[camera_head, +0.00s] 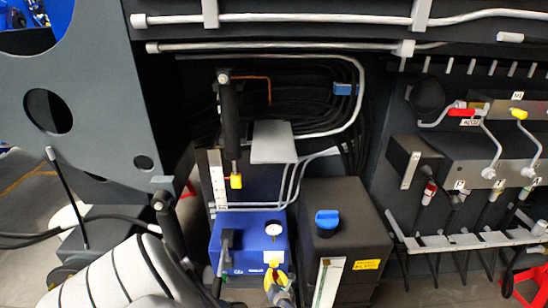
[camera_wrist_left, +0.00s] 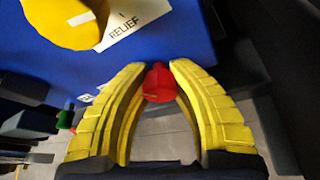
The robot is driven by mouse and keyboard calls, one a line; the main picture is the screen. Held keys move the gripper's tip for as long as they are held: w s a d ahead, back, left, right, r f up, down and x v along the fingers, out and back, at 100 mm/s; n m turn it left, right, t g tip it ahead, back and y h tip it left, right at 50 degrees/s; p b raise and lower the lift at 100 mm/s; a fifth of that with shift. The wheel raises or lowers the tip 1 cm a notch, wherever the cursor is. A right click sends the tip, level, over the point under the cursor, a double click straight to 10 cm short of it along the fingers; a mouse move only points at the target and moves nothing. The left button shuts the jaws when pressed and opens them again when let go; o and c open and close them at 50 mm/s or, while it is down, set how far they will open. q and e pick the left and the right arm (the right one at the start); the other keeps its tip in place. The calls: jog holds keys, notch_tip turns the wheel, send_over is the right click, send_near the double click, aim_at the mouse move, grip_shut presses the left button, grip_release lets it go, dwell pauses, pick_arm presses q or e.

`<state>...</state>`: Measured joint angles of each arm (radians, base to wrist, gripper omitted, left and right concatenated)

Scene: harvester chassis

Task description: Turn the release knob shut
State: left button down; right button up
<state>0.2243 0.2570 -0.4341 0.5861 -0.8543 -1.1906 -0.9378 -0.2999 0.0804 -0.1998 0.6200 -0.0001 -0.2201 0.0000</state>
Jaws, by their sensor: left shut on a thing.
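In the left wrist view a red knob (camera_wrist_left: 159,84) sits between the yellow fingers of my left gripper (camera_wrist_left: 158,72), at the edge of a blue block (camera_wrist_left: 190,35). The fingers are shut on it, one tip on each side. In the head view my left gripper (camera_head: 275,270) is low in the picture, at the front of the blue pump unit (camera_head: 256,238). My right gripper is not in view.
A pressure gauge (camera_head: 274,229) is on the blue unit. A black tank (camera_head: 345,225) with a blue cap (camera_head: 327,219) stands just right. Levers and hoses fill the right side.

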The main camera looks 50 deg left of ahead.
pick_arm(q)
jog(key=c, duration=1)
grip_release()
jog(key=shift+o, duration=0.2)
jog(key=v, duration=1.2)
jog(key=shift+s, duration=0.2)
